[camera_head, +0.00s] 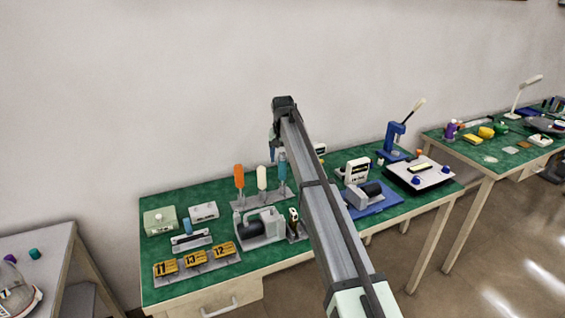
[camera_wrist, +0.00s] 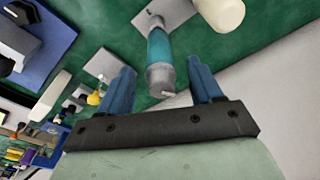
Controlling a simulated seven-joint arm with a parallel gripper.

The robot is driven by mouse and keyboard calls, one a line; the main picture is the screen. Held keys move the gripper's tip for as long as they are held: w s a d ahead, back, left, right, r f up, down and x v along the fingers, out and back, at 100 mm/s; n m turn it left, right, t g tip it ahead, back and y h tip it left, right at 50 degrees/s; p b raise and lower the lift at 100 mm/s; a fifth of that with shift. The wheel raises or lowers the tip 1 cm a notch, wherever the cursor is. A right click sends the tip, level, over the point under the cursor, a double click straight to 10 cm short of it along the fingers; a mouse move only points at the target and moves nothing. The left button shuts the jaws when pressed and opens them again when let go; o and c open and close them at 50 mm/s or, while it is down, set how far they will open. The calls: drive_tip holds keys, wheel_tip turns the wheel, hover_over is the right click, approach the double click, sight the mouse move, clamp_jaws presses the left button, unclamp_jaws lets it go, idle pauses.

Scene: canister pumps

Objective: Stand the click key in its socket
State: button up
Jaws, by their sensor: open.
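A teal-handled tool with a grey end, which may be the click key, stands in the grey rack (camera_head: 262,199) in the head view (camera_head: 282,168). In the wrist view this tool (camera_wrist: 163,55) lies between the blue fingers of my gripper (camera_wrist: 162,85), with a gap on both sides. My gripper is open and holds nothing. In the head view only part of my gripper (camera_head: 273,145) shows, over the teal tool.
Orange (camera_head: 239,176) and white (camera_head: 262,177) handled tools stand to the left in the same rack. A grey pump (camera_head: 262,228) stands in front. Yellow numbered blocks (camera_head: 194,260) lie front left.

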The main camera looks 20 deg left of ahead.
wheel_tip(320, 180, up, 11)
drive_tip(key=s, duration=0.1)
drive_tip(key=shift+d+f, duration=0.2)
drive_tip(key=shift+d, duration=0.05)
drive_tip(key=shift+s+d, duration=0.1)
idle(0.3)
